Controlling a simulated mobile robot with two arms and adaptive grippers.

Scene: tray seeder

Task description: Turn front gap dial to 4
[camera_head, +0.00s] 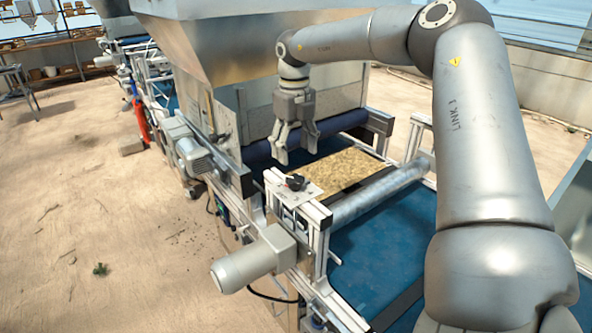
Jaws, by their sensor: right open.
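A small black dial (295,182) sits on a light plate (284,190) on top of the seeder's near side frame. The numbers and the dial's setting are too small to read. My right gripper (297,158) hangs from the arm that comes in from the right. It is open and empty, with its fingers pointing down, above and just behind the dial in the picture. It does not appear to touch the dial. My left gripper does not show.
A metal hopper (230,50) stands behind the gripper. A speckled brown tray (345,170) and a metal roller (380,192) lie right of the dial, over a blue belt (385,245). A grey motor (250,262) juts out at the front left. Open floor lies at left.

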